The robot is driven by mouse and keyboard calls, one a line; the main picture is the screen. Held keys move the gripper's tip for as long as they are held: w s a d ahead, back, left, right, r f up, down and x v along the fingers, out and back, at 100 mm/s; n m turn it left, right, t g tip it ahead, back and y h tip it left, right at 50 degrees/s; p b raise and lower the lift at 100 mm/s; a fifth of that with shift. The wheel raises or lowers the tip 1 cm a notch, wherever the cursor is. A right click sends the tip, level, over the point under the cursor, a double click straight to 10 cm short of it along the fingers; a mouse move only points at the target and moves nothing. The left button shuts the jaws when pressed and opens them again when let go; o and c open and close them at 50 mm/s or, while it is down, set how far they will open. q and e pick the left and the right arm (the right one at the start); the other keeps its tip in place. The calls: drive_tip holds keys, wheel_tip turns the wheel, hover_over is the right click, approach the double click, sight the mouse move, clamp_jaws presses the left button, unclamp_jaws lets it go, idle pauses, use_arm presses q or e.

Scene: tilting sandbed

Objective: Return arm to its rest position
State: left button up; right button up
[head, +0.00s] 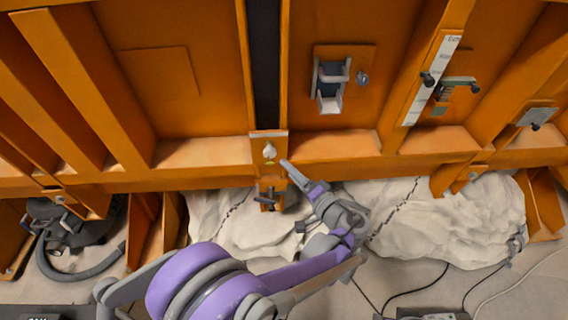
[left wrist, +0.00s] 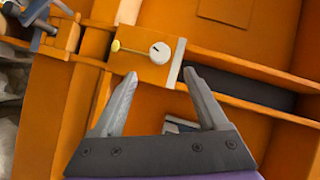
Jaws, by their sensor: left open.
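My left arm comes in from the lower left of the head view, purple and grey. Its left gripper (head: 288,166) points up and left, just right of a small orange bracket (head: 282,143) on the sandbed's orange frame (head: 200,179). In the left wrist view the two grey fingers of the gripper (left wrist: 160,74) are spread, with nothing between them. The bracket, with a round white dial (left wrist: 160,52) and a yellow-tipped pin (left wrist: 116,46), lies just beyond the fingertips. I cannot tell whether they touch it. My right gripper is not in view.
A T-handled clamp (head: 268,196) sits below the bracket. Pale rock-like lumps (head: 455,218) lie under the frame. A dark hose (head: 80,275) lies at the left and cables (head: 415,291) at the lower right. Bare floor (head: 335,295) shows at the bottom.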

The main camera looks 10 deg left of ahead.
use_arm(q)
drive_tip(key=shift+a, duration=0.1)
drive_tip(key=s+a+f+g+h, duration=0.1)
drive_tip(key=s+a+g+h, duration=0.25)
drive_tip(key=s+a, duration=0.4)
drive_tip(key=s+f+n+g+h+p, duration=0.1)
drive_tip(key=s+h, duration=0.3)
drive_tip(key=s, duration=0.6)
drive_tip(key=s+f+n+g+h+p, duration=0.2)
drive_tip(key=s+f+n+h, duration=0.1)
drive_tip(key=s, duration=0.8)
drive_tip(key=shift+a+f+h, duration=0.3)
drive_tip(key=shift+f+h, duration=0.15)
drive_tip(key=shift+h, duration=0.7)
